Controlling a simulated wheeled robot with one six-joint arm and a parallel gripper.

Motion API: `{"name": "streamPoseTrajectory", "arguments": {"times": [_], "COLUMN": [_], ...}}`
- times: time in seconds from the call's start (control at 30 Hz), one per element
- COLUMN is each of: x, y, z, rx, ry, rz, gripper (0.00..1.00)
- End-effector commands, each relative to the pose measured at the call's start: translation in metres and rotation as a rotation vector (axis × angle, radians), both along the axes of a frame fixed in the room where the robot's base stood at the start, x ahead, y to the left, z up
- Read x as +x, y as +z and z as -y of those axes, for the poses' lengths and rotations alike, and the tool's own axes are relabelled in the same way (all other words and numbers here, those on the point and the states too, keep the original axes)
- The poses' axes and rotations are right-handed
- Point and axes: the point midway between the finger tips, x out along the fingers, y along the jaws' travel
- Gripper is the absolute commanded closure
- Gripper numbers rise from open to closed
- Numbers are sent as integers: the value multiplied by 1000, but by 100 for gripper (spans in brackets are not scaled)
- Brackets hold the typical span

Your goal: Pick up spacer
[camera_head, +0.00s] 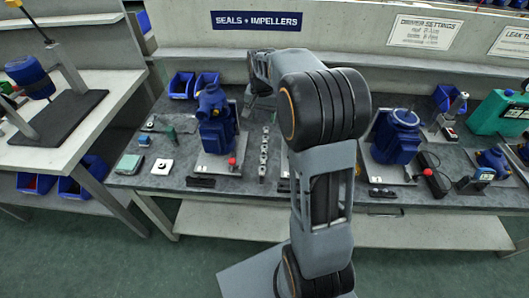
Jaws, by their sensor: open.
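I cannot tell for sure which part is the spacer. Several small pale parts stand in a row on a narrow dark strip (264,153) in the middle of the bench, left of my arm. My arm rises across the middle of the view and bends away towards the back of the bench. My gripper (248,103) shows small and partly at the far end, above the bench and behind the row of parts. It is open, and I see nothing held in it. My arm hides part of the bench behind it.
A blue pump (215,125) stands left of the row, another blue pump (396,138) right of my arm. Blue bins (182,85) stand at the back left. A green case (497,112) stands at the right. Small parts lie along the front edge.

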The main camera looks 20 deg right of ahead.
Motion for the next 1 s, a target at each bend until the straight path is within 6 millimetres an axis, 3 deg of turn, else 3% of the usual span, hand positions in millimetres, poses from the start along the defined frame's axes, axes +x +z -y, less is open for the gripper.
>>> {"name": "streamPoseTrajectory", "arguments": {"times": [0.2, 0.5, 0.87, 1.0], "x": [18, 19, 19, 18], "y": [-33, -85, -111, -129], "z": [15, 16, 15, 15], "rx": [7, 8, 7, 8], "ry": [-70, -76, -75, -75], "rz": [-32, -35, -32, -35], "gripper": [39, 39, 39, 39]}}
